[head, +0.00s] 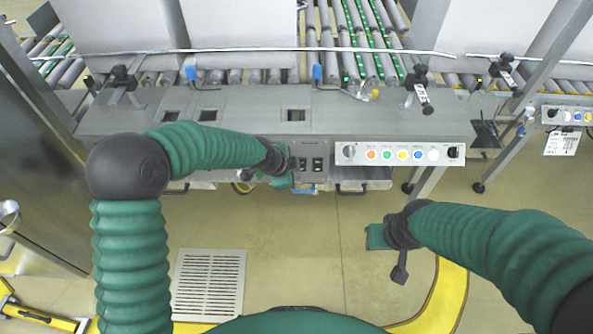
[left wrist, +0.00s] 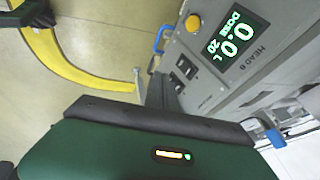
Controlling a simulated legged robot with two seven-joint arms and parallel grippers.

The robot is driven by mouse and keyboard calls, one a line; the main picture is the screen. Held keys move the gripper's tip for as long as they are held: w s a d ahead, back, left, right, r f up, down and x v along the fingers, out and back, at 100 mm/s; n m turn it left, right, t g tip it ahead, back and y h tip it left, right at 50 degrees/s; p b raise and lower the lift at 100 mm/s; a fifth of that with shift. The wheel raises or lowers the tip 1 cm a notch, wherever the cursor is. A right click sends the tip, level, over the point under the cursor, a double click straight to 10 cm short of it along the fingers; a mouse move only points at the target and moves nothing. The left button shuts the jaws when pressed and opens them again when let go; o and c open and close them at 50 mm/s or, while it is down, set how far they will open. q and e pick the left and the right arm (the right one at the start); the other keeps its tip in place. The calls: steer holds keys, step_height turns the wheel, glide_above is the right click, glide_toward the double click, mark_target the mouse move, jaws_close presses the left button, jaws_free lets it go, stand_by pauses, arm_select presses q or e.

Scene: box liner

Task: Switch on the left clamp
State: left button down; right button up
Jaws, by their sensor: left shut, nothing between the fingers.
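Two small black switches sit side by side on the grey machine's front: the right one (head: 317,164) shows clear, the left one (head: 301,163) is beside my left gripper (head: 284,162). Both switches also show in the left wrist view (left wrist: 185,67), close to the dark fingers (left wrist: 160,92). My left gripper is shut and empty; I cannot tell whether it touches the panel. Black clamp-like fittings stand at the machine's left (head: 123,78) and right (head: 422,92). Switch positions are too small to read. My right gripper (head: 400,268) hangs over the floor, apart from the machine.
A white panel (head: 398,153) with coloured buttons lies right of the switches. A blue handle (head: 303,190) juts out below them. The left wrist view shows a green-lit display (left wrist: 235,38) and a yellow button (left wrist: 193,23). The floor (head: 310,250) in front is mostly clear.

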arm_select(q)
steer(key=v, duration=0.2)
steer(key=p+v, duration=0.1)
steer(key=s+p+v, duration=0.1)
steer(key=v, duration=0.1)
steer(key=shift+s+a, duration=0.15)
steer(key=shift+s, duration=0.1)
steer(key=shift+s, duration=0.1)
steer(key=s+a+r+n+g+y, duration=0.1)
steer(key=s+a+n+y, duration=0.1)
steer(key=s+a+n, duration=0.65)
steer(key=s+a+r+n+g+y, duration=0.1)
steer(key=s+a+r+n+y, duration=0.1)
steer(key=s+a+n, duration=0.6)
steer(key=w+p+v, duration=0.2)
steer(key=p+v, duration=2)
steer(key=shift+w+r+n+p, duration=0.3)
steer(key=shift+r+n+p, duration=0.05)
steer(key=shift+r, duration=0.05)
